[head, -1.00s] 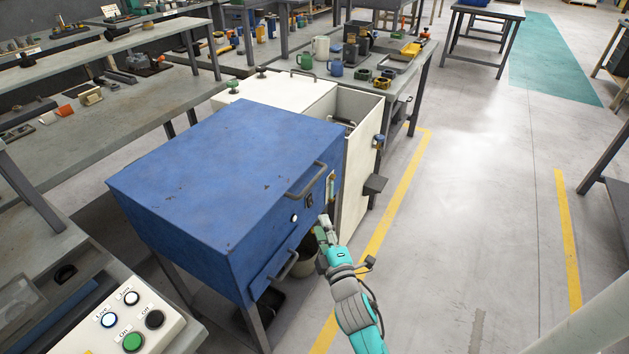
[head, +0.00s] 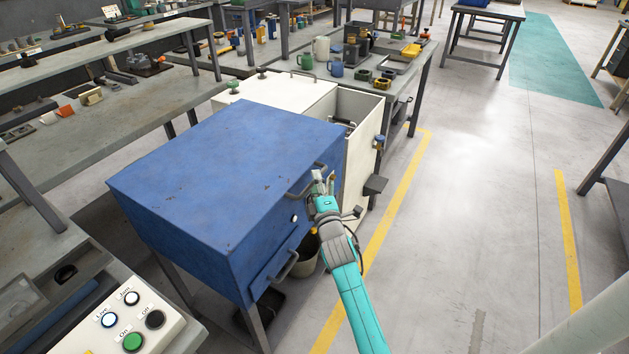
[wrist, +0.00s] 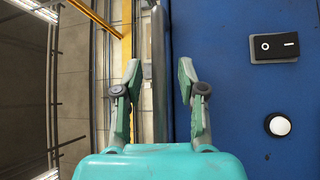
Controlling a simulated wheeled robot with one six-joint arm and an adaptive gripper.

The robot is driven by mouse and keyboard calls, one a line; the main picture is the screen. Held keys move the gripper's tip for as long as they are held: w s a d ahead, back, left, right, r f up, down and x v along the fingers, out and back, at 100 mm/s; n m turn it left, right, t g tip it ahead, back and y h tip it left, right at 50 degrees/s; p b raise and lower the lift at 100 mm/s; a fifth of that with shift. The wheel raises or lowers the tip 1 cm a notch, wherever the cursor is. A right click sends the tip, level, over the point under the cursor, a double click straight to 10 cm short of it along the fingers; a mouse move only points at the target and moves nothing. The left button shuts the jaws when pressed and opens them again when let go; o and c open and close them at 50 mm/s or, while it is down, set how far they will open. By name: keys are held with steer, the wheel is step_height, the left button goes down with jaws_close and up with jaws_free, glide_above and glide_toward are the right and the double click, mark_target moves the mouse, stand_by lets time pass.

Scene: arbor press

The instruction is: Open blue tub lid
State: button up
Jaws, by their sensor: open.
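The blue tub (head: 180,210) stands left of centre in the head view, its flat blue lid (head: 225,160) down. A grey bar handle (head: 300,188) sits at the lid's front edge; my gripper partly covers its right end. My gripper (head: 323,180) is at that end of the handle, in front of the tub. In the wrist view my gripper (wrist: 160,75) is open and empty. A grey bar, seemingly the handle (wrist: 159,65), shows between the fingers; I cannot tell whether they touch it. The tub's blue front (wrist: 235,100) fills the right side.
A second handle (head: 284,265) is low on the tub's front. A black switch (wrist: 274,47) and white button (wrist: 278,125) are on that face. A white cabinet (head: 358,160) stands close behind. A bucket (head: 306,252) is below my arm.

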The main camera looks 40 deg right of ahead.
steer(key=shift+w+d+r, duration=0.1)
steer(key=shift+w+d, duration=0.15)
steer(key=shift+w, duration=0.25)
jaws_close()
steer(key=shift+r, duration=0.1)
